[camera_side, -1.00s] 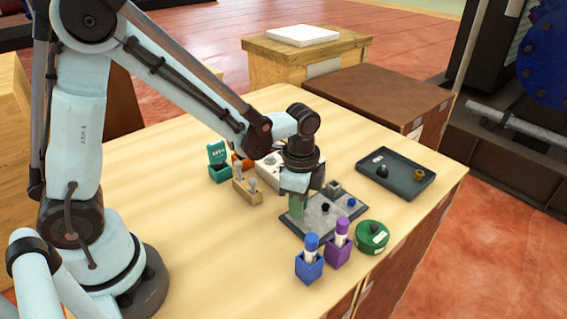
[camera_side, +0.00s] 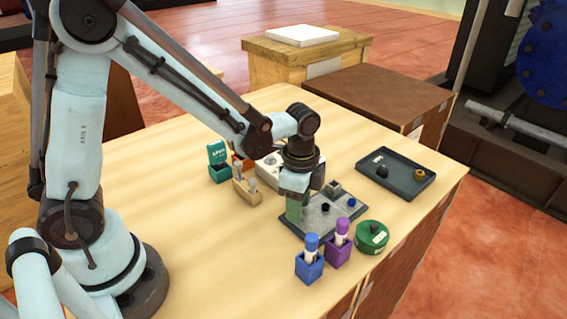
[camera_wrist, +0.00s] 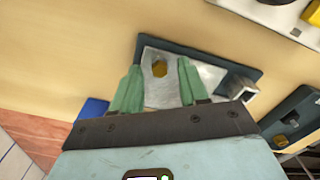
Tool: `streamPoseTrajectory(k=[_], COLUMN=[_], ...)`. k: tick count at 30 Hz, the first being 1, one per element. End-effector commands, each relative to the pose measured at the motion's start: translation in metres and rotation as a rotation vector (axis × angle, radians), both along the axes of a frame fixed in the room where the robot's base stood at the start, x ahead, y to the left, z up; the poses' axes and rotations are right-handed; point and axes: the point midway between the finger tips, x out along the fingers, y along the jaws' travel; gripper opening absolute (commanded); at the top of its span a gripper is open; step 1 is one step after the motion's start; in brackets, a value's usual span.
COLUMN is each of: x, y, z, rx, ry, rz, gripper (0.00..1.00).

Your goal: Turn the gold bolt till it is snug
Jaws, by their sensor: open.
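A gold bolt (camera_wrist: 159,67) stands on the grey metal plate (camera_wrist: 160,94) in the wrist view. The plate (camera_side: 318,221) also shows in the side view, where my gripper hides the bolt. My gripper (camera_wrist: 159,65) is open, with one green finger on each side of the bolt and a gap to both. In the side view my gripper (camera_side: 295,210) points down over the near-left part of the plate. How far the bolt is screwed in I cannot tell.
The plate also bears a black piece (camera_side: 325,207), a blue piece (camera_side: 351,201) and a grey block (camera_side: 333,188). A dark tray (camera_side: 408,187) holds a black and a gold part. Blue (camera_side: 309,268) and purple (camera_side: 338,250) holders and a green round container (camera_side: 371,238) stand in front.

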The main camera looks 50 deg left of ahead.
Motion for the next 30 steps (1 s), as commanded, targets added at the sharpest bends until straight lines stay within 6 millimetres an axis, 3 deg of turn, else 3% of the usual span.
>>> streamPoseTrajectory(k=[8,21,30], x=[0.000,0.000,0.000], y=[0.000,0.000,0.000], z=[0.024,0.093,0.118], rx=[0.000,0.000,0.000], ry=[0.000,0.000,0.000], rz=[0.000,0.000,0.000], gripper=[0.44,0.44,0.44])
